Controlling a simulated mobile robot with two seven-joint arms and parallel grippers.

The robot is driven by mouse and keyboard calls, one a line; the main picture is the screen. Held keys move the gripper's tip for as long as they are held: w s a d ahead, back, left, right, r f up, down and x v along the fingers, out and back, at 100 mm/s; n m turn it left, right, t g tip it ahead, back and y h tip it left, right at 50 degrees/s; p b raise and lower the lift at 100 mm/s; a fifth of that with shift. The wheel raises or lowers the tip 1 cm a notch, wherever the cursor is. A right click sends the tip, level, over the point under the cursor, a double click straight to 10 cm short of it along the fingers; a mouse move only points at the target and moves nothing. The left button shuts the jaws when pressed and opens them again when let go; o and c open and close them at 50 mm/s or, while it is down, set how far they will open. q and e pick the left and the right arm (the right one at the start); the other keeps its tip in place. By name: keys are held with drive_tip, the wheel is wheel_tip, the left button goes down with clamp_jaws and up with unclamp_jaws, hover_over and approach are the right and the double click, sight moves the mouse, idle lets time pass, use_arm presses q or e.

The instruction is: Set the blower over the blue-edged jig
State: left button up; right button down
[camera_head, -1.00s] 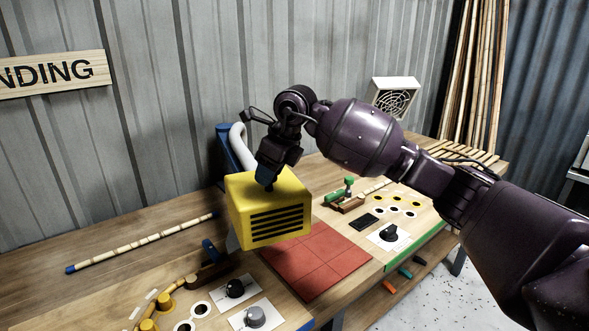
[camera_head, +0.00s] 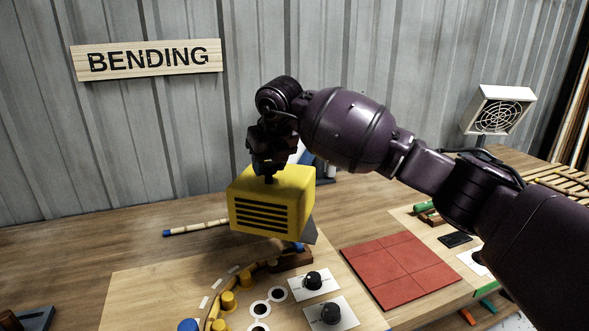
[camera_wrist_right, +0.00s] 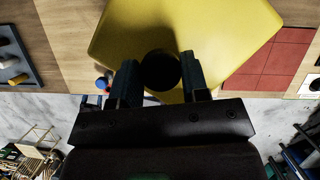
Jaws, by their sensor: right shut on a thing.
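The blower is a yellow box (camera_head: 290,190) with black slots on its front. My right gripper (camera_head: 269,175) is shut on the black knob on its top and holds it up above the bench. In the right wrist view the gripper's two fingers (camera_wrist_right: 160,78) flank the round black knob, with the yellow blower (camera_wrist_right: 220,30) beyond. The jig is a light wooden board (camera_head: 145,285) with yellow pegs, a curved rattan piece and dark knobs. The blower hangs over its back part, hiding some of it. Its blue edge is hard to make out now. My left gripper is not in view.
A red tiled mat (camera_head: 400,270) lies right of the jig, with another board beyond it. A rattan pole (camera_head: 195,229) lies behind the jig. A fan (camera_head: 497,112) stands at the back right. A dark blue tray (camera_head: 38,318) is at the lower left.

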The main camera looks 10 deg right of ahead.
drive_tip(key=shift+m+h, duration=0.3)
drive_tip(key=shift+m, duration=0.5)
drive_tip(key=w+a, duration=0.1)
drive_tip(key=a, duration=0.1)
drive_tip(key=w+a+b, duration=0.1)
drive_tip(key=a, duration=0.2)
drive_tip(key=w+a+b, duration=0.1)
drive_tip(key=w+a, duration=0.1)
drive_tip(key=shift+a, duration=0.3)
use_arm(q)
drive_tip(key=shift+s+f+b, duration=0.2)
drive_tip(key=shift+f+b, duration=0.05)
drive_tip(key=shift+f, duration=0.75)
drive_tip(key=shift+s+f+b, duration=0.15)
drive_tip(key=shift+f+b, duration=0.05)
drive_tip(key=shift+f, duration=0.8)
use_arm(e)
drive_tip(key=shift+w+a+r+m, duration=0.15)
drive_tip(key=shift+w+a+m, duration=0.15)
drive_tip(key=shift+w+a, duration=0.5)
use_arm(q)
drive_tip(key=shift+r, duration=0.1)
use_arm(e)
drive_tip(key=shift+s+a, duration=0.1)
drive_tip(key=c, duration=0.6)
unclamp_jaws()
drive_tip(key=shift+c, duration=0.2)
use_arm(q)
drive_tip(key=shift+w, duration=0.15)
